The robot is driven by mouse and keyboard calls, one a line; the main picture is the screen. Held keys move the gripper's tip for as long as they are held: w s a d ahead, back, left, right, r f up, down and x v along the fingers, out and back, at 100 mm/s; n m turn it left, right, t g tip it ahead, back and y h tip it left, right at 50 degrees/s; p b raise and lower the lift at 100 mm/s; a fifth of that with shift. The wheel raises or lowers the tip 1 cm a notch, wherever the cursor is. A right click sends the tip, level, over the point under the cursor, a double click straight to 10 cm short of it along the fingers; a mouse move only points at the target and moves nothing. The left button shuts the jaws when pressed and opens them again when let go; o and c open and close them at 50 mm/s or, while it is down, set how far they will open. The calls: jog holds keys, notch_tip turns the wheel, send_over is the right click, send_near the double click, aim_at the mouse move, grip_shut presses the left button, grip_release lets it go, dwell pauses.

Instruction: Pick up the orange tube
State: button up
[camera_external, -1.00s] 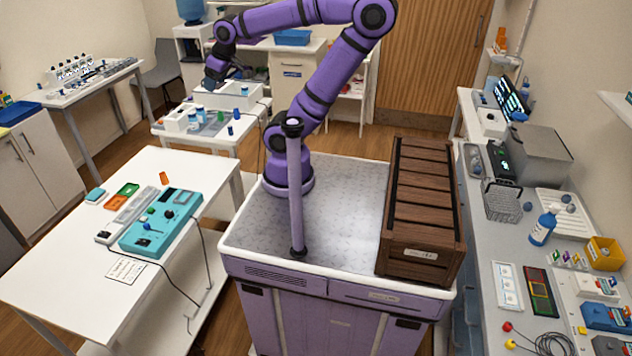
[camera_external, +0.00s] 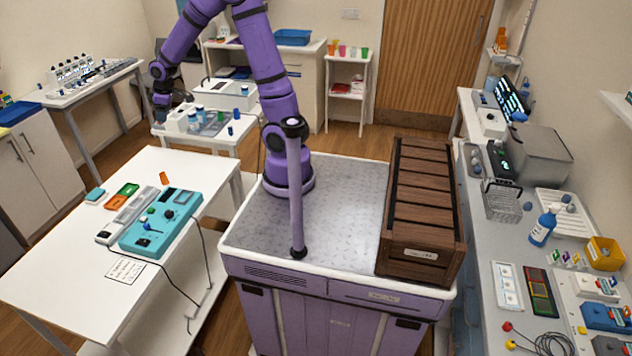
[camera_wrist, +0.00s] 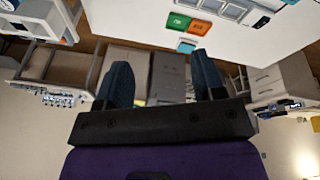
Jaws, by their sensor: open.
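A small orange tube (camera_external: 164,178) stands near the far edge of the white table (camera_external: 60,240) in the external view. My gripper (camera_external: 160,114) is beyond that edge, above and behind the tube in the picture, apart from it. In the wrist view my gripper (camera_wrist: 163,75) shows two dark fingers spread apart with nothing between them. I cannot make out the tube in the wrist view.
The white table holds a teal device (camera_external: 160,222), a green tray (camera_external: 128,190), an orange tray (camera_external: 116,202) and a teal block (camera_external: 95,194). A small side table (camera_external: 217,142) with blue-capped bottles stands near my gripper. A wooden crate (camera_external: 422,205) sits on my base.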

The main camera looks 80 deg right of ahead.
jog(key=w+d+f+n, duration=0.1)
jog(key=w+f, duration=0.5)
jog(key=f, duration=0.5)
jog(key=n+y, duration=0.1)
jog(key=y, duration=0.1)
send_near(162, 183)
jog(key=w+f, duration=0.2)
jog(key=shift+w+d+g, duration=0.25)
jog(key=shift+d+g, duration=0.15)
jog(key=shift+s+x, duration=0.2)
jog(key=shift+x, duration=1.1)
jog(key=shift+s+x, duration=0.2)
jog(key=shift+x, duration=1.1)
jog(key=shift+a, duration=0.15)
jog(key=c, duration=1)
